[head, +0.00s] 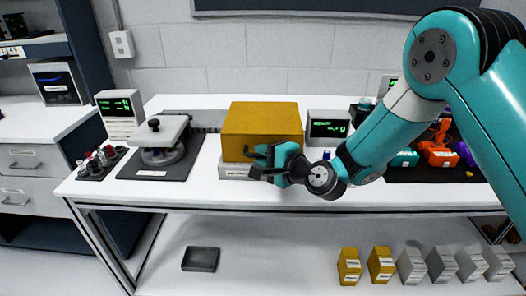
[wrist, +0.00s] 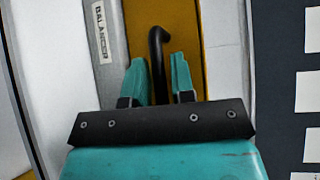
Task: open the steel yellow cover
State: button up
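The yellow cover (head: 262,125) is a box-shaped lid on a pale base (head: 236,171) in the middle of the white table; it looks closed. In the wrist view its yellow face (wrist: 188,40) shows with a black bent handle (wrist: 157,50). My gripper (head: 262,163) is at the front lower edge of the cover. In the wrist view my gripper (wrist: 160,75) is open, with one teal finger on each side of the handle and gaps visible on both sides.
A balance-like device (head: 162,140) on a dark mat stands left of the cover. A display box (head: 328,128) is to its right, and orange parts (head: 438,152) lie farther right. Several small boxes (head: 380,264) stand on the lower shelf.

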grip_shut()
